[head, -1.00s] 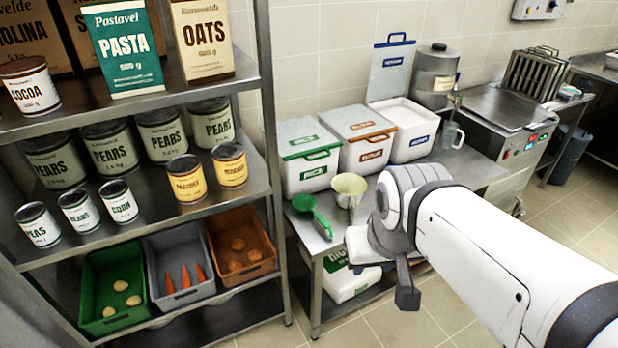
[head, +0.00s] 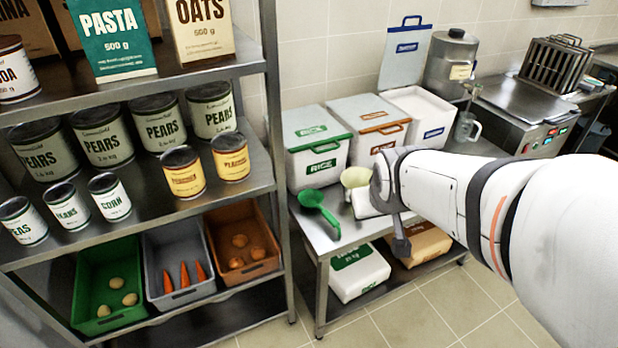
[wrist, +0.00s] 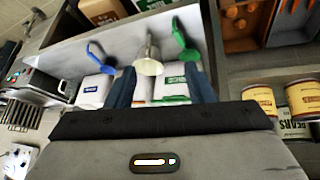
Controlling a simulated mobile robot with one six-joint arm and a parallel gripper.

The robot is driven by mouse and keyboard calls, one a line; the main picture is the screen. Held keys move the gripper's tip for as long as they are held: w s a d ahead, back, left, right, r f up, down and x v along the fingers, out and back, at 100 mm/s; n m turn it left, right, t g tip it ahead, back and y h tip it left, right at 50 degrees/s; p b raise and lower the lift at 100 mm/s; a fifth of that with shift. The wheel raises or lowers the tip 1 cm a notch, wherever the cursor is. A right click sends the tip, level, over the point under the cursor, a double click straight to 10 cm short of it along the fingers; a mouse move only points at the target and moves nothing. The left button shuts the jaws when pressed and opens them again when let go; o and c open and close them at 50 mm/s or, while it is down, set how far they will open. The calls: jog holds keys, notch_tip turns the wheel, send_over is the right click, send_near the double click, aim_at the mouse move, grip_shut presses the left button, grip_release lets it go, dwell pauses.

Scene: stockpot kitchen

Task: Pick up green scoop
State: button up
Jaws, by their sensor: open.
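The green scoop (head: 318,208) lies on the steel table (head: 336,240) near its left end, in front of the green-lidded rice bin. It also shows in the wrist view (wrist: 184,46), near the top, right of centre. My gripper (wrist: 162,78) is open and empty in the wrist view, its two dark fingers apart. The scoop is beyond the fingertips, nearer the right finger, and not touched.
The rice bin (head: 318,160) and other bins line the wall behind. The steel shelf's post (head: 277,130) stands left of the table.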

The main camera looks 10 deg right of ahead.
jog(key=w+d+f+t+b, duration=0.2)
jog(key=w+d+f+b, duration=0.15)
jog(key=w+f, duration=0.5)
jog(key=n+t+y+b, duration=0.4)
jog(key=t+b, duration=0.2)
jog(key=b, duration=0.3)
send_over(337, 226)
jog(key=s+d, duration=0.4)
notch_tip(337, 226, down, 16)
jog(key=f+t+y+b, duration=0.1)
jog(key=f, duration=0.1)
jog(key=a+f+y+b, duration=0.1)
jog(key=f+y+b, duration=0.1)
jog(key=f, duration=0.1)
jog(key=shift+a+f+t+y, duration=0.2)
jog(key=shift+f+t+y, duration=0.1)
jog(key=shift+f+t, duration=0.1)
jog(key=shift+s+a+f+y, duration=0.1)
jog(key=shift+s+f+y, duration=0.1)
jog(key=shift+f+y, duration=0.2)
jog(key=shift+t, duration=0.3)
jog(key=x, duration=0.7)
jog(key=shift+w+a, duration=0.2)
jog(key=shift+a, duration=0.05)
grip_shut()
